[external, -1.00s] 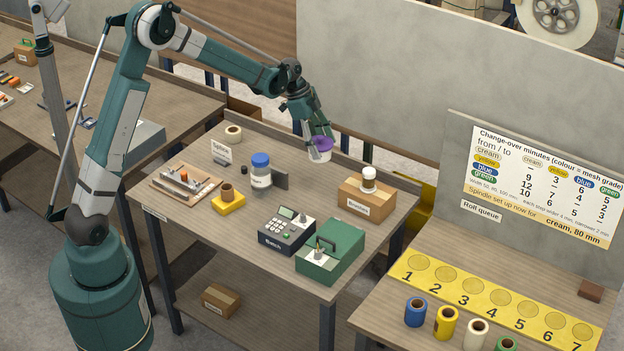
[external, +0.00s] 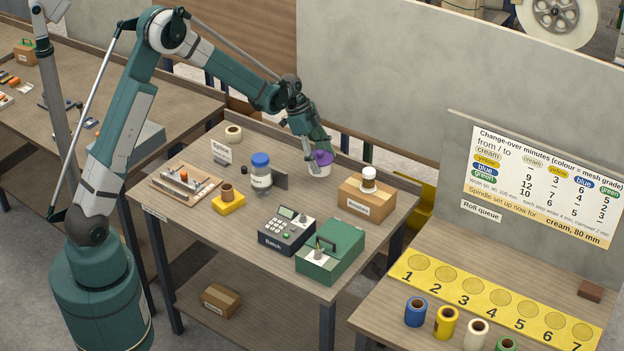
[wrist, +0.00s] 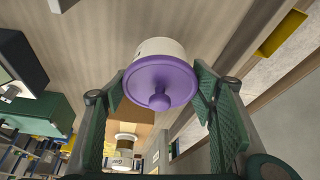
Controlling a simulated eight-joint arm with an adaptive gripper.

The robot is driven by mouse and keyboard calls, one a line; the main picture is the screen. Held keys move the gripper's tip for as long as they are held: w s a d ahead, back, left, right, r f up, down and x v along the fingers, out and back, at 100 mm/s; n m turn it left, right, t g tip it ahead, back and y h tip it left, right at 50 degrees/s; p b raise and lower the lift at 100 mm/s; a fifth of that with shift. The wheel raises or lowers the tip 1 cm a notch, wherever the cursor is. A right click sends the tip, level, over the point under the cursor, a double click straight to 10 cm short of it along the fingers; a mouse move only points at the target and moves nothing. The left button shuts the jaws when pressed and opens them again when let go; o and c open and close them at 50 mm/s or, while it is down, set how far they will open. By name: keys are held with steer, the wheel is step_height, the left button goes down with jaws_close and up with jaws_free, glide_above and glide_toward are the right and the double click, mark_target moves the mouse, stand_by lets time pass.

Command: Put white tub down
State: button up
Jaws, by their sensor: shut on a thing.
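The white tub (external: 319,169) has a purple lid with a knob. It is at the back of the middle bench, to the left of the cardboard box (external: 366,198). My gripper (external: 317,150) is shut on the tub from above and behind. In the wrist view the tub (wrist: 158,48) sits between the two green finger pads of my gripper (wrist: 160,95), its purple lid facing the camera. The tub is at or very near the bench top (external: 215,262); I cannot tell whether its base touches.
A brown jar with a white lid (external: 368,180) stands on the cardboard box. A green case (external: 331,250) and a keypad device (external: 287,231) are nearer the front.

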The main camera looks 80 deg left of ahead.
steer(key=shift+f, duration=0.1)
steer(key=shift+f, duration=1.75)
steer(key=shift+f, duration=0.15)
steer(key=o, duration=1)
steer(key=shift+o, duration=0.2)
steer(key=shift+v, duration=6.15)
steer(key=shift+d, duration=0.15)
